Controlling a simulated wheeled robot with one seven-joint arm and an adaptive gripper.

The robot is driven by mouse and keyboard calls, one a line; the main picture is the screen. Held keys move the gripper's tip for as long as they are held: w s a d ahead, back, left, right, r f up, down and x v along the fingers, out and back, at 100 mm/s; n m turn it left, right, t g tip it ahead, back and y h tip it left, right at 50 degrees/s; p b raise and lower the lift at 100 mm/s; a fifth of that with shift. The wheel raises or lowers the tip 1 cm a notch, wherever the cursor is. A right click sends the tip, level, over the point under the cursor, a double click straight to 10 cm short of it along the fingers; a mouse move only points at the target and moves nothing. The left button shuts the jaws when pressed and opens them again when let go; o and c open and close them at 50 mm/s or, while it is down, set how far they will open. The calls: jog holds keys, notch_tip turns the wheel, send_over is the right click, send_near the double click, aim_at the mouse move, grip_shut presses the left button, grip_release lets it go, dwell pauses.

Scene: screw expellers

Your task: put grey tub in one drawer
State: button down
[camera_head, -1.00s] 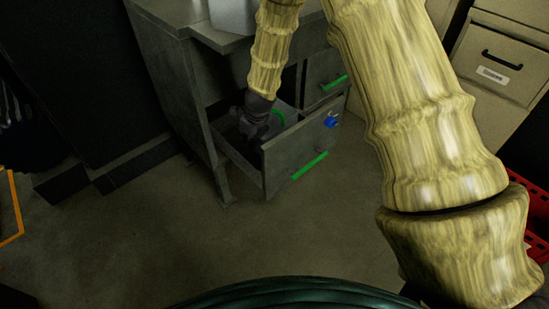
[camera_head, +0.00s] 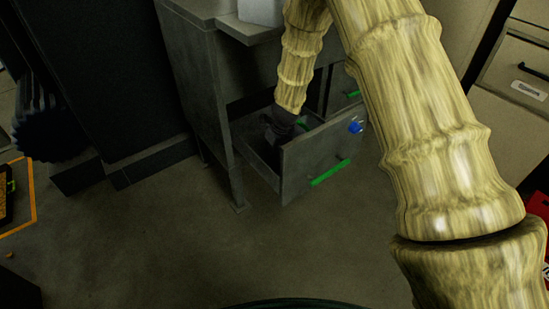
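An open grey drawer (camera_head: 311,160) with a green handle (camera_head: 331,172) juts from the grey desk (camera_head: 197,75). My gripper (camera_head: 275,138) is dark and reaches down into this drawer, behind its front panel. Its fingers blend into the dark interior, so I cannot tell whether they are open or shut. I cannot make out a grey tub in or under the gripper. A green bit (camera_head: 303,124) shows inside the drawer beside the gripper. Another drawer's green handle (camera_head: 353,93) shows at the right, partly behind my arm.
A blue item (camera_head: 355,127) is at the drawer front's right end. A pale grey container (camera_head: 262,11) stands on the desktop, cut off by the top edge. A beige cabinet (camera_head: 520,75) is at the right. The floor (camera_head: 210,250) in front is clear.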

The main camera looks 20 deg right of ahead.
notch_tip(320, 180, down, 3)
jog(key=shift+f+b, duration=0.1)
jog(key=shift+b, duration=0.45)
jog(key=c, duration=1.6)
grip_release()
jog(key=shift+c, duration=0.2)
jog(key=p+v, duration=0.4)
jog(key=v, duration=0.8)
jog(key=shift+p, duration=0.4)
